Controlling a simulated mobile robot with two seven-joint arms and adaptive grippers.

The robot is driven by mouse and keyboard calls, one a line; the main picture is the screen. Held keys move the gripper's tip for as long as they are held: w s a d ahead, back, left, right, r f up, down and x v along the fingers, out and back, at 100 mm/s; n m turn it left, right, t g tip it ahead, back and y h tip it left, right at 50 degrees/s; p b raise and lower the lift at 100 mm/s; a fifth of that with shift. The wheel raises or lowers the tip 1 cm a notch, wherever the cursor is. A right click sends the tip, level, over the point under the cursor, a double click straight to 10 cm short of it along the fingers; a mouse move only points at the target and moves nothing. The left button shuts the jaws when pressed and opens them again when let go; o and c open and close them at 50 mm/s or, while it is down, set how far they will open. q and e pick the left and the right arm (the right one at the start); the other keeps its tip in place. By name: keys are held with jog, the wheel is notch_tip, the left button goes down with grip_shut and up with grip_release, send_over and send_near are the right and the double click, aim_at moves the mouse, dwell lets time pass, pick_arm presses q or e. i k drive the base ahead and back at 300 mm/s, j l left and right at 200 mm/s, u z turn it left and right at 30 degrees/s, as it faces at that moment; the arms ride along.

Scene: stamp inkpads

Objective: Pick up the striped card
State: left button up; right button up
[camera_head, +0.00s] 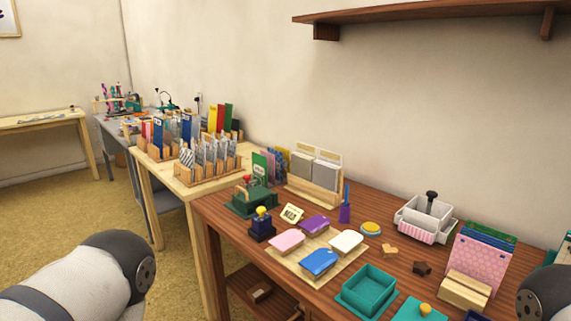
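On the pale wooden table, a front wooden rack (207,177) holds several cards with grey and white patterns. The card at its left end (187,157) looks striped, but it is small and I cannot be sure of its pattern. Other cards in that rack partly overlap each other. No gripper of mine is in view. A grey and white link of my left arm shows at the lower left, and a piece of my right arm shows at the lower right edge.
A second rack with coloured cards stands behind. The nearer dark wooden table (225,212) carries inkpads on a mat (285,259), a green stamp press (250,201), a teal tray (367,289) and a pink patterned card stack (480,262). A wall shelf (420,14) hangs above.

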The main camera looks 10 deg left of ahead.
aim_at(270, 157)
jog(key=i+j+z, duration=0.15)
jog(key=j+z, duration=0.25)
jog(key=j, duration=0.3)
jog(key=j+z, duration=0.35)
jog(key=j, duration=0.35)
jog(key=j+z, duration=0.4)
jog(key=j, duration=0.3)
jog(key=k+j+z, duration=0.2)
jog(key=j+z, duration=0.2)
jog(key=j, duration=0.3)
